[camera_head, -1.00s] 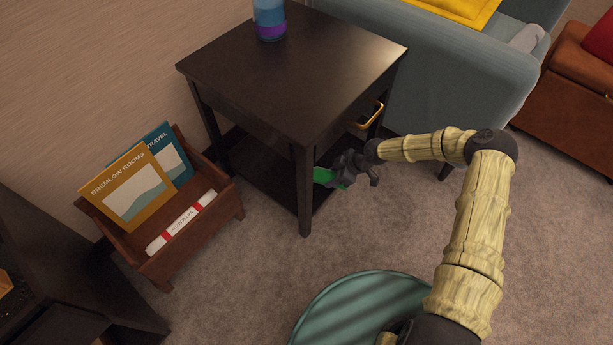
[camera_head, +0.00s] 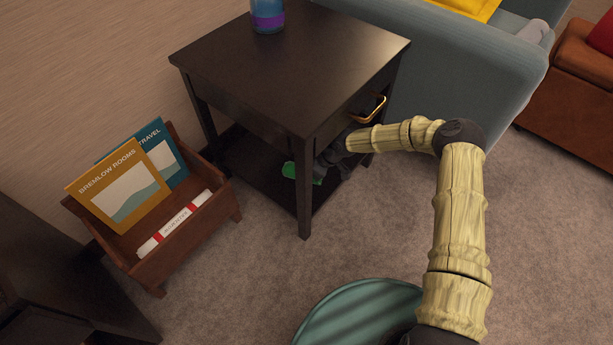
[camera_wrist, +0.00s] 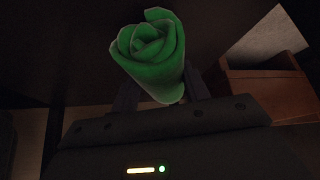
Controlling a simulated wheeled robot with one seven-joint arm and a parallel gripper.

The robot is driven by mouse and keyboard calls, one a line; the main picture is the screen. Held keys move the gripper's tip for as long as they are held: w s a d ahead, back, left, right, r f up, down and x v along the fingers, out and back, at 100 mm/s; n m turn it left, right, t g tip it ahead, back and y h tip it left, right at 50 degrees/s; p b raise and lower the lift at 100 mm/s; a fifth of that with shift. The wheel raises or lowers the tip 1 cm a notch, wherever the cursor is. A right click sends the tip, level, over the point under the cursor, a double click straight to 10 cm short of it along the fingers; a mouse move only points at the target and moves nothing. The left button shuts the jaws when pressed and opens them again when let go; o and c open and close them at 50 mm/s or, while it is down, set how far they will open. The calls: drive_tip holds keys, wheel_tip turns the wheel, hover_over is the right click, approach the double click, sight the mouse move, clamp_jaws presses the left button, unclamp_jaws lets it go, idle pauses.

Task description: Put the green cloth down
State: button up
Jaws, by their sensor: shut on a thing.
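The green cloth (camera_wrist: 150,55) is rolled up, with its spiral end showing in the wrist view. My gripper (camera_wrist: 158,92) is shut on it near its lower end. In the head view the cloth (camera_head: 289,170) is partly hidden behind the front leg of the dark side table (camera_head: 285,62). My gripper (camera_head: 322,172) is in the space between the tabletop and the lower shelf (camera_head: 258,168). I cannot tell whether the cloth touches the shelf.
The table's drawer has a brass handle (camera_head: 369,109) just above my arm. A blue bottle (camera_head: 267,15) stands on the tabletop. A wooden magazine rack (camera_head: 190,235) stands to the left, a teal round item (camera_head: 360,310) in front, a grey-blue sofa (camera_head: 460,65) behind right.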

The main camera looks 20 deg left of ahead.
drive_tip(key=shift+f+b, duration=0.5)
drive_tip(key=shift+f, duration=0.7)
drive_tip(key=shift+f, duration=0.15)
drive_tip(key=o, duration=0.9)
drive_tip(key=shift+o, duration=0.2)
drive_tip(key=shift+d+r+p, duration=0.15)
drive_tip(key=shift+r+p, duration=0.15)
drive_tip(key=shift+r, duration=0.2)
drive_tip(key=p+v, duration=0.4)
drive_tip(key=v, duration=0.2)
drive_tip(key=shift+d+r, duration=0.2)
drive_tip(key=shift+r, duration=0.15)
